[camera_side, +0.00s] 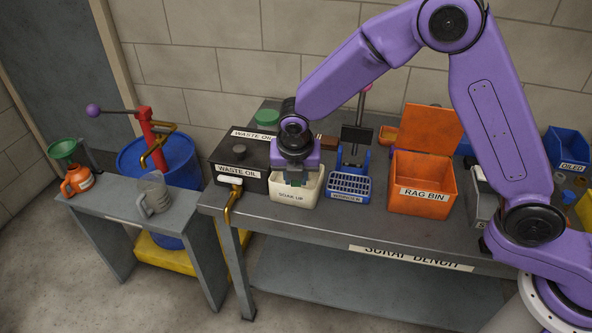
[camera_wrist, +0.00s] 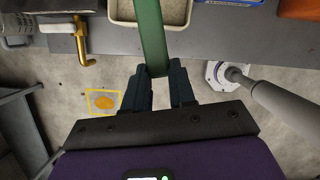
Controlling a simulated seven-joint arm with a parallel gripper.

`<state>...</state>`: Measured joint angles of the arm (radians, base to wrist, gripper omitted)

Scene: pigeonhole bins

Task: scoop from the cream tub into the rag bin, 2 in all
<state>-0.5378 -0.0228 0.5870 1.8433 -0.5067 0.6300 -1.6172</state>
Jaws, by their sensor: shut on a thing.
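My gripper (camera_side: 296,182) is low over the tub in the side view. In the wrist view my gripper (camera_wrist: 158,76) is shut on a green handle (camera_wrist: 150,38) that runs up towards the tub. The handle's far end is out of view, so I cannot tell what it carries. The orange rag bin (camera_side: 423,204) stands to the right with its lid raised.
The blue-based press (camera_side: 349,192) stands between tub and rag bin. The black waste oil box (camera_side: 238,160) with a brass tap (camera_side: 231,208) is close left of the tub. A grey bin stands right of the rag bin, partly behind my arm.

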